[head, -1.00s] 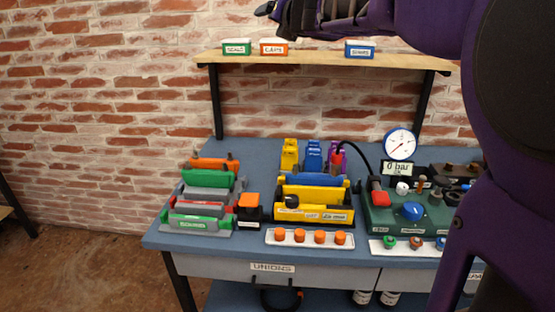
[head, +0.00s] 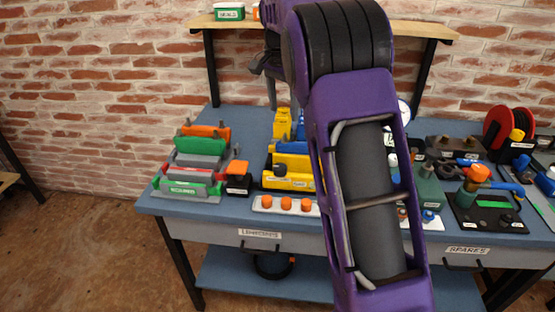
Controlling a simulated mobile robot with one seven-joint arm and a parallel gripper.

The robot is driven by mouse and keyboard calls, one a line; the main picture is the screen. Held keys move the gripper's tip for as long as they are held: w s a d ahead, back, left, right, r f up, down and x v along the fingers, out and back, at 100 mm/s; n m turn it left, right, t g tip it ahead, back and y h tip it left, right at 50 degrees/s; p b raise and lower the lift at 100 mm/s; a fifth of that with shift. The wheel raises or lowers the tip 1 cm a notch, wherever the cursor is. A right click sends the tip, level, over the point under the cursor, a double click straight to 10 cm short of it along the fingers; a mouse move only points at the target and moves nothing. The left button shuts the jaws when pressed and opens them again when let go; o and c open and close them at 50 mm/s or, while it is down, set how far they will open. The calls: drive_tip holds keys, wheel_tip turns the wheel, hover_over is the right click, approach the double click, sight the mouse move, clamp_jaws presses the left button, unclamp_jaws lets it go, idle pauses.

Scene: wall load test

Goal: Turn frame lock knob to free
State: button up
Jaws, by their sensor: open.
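A yellow frame (head: 292,181) stands on the blue bench, left of my arm. A small black round knob (head: 280,170) sits on its front face and looks like the frame lock knob. Its pointer and the small labels near it are too small to read. My gripper (head: 274,92) hangs above the back of the bench, behind and above the yellow frame, clear of the knob. It is open, and I see nothing held in it. My purple arm covers part of the gripper and the right side of the frame.
A row of coloured holders (head: 190,165) and an orange-topped black box (head: 238,178) stand left of the frame. A white strip with orange caps (head: 287,204) lies in front. A shelf (head: 420,28) hangs behind. A green test block (head: 428,188) is partly hidden.

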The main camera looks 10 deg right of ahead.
sight(280, 167)
drive_tip(key=shift+m+g+y, duration=0.4)
drive_tip(key=shift+m+y, duration=0.1)
drive_tip(key=shift+m, duration=0.2)
drive_tip(key=f+b, duration=0.1)
drive_tip(key=f, duration=0.5)
drive_tip(key=f+b, duration=0.1)
drive_tip(key=f, duration=0.5)
drive_tip(key=s+a+f+b, duration=0.1)
drive_tip(key=f, duration=0.5)
clamp_jaws()
